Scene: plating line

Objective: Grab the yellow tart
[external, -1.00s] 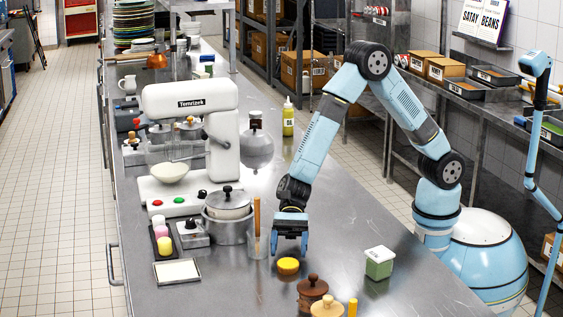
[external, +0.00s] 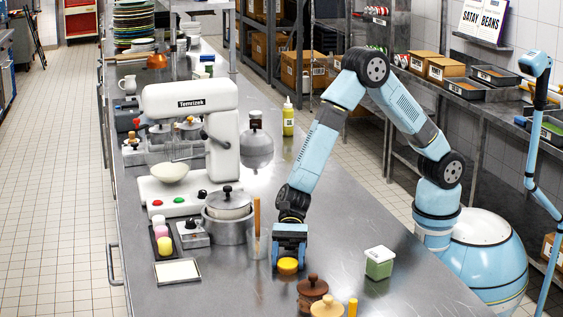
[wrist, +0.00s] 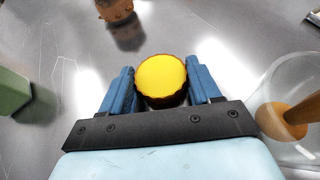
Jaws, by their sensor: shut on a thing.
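The yellow tart (external: 288,266) is a small round piece with a bright yellow top and a darker brown side. It sits at the metal table's surface in the external view. My gripper (external: 289,262) is down around it, pointing downward. In the wrist view the tart (wrist: 161,79) lies between the two blue fingers (wrist: 161,88), one on each side, and the gripper is shut on it. The tart's lower side is partly hidden. I cannot see a gap beneath it.
A clear container with a wooden-handled tool (external: 256,238) stands close left of my gripper; it also shows in the wrist view (wrist: 290,112). Brown and tan lidded pots (external: 312,287) are in front. A green box with white lid (external: 379,262) stands right. Table between is clear.

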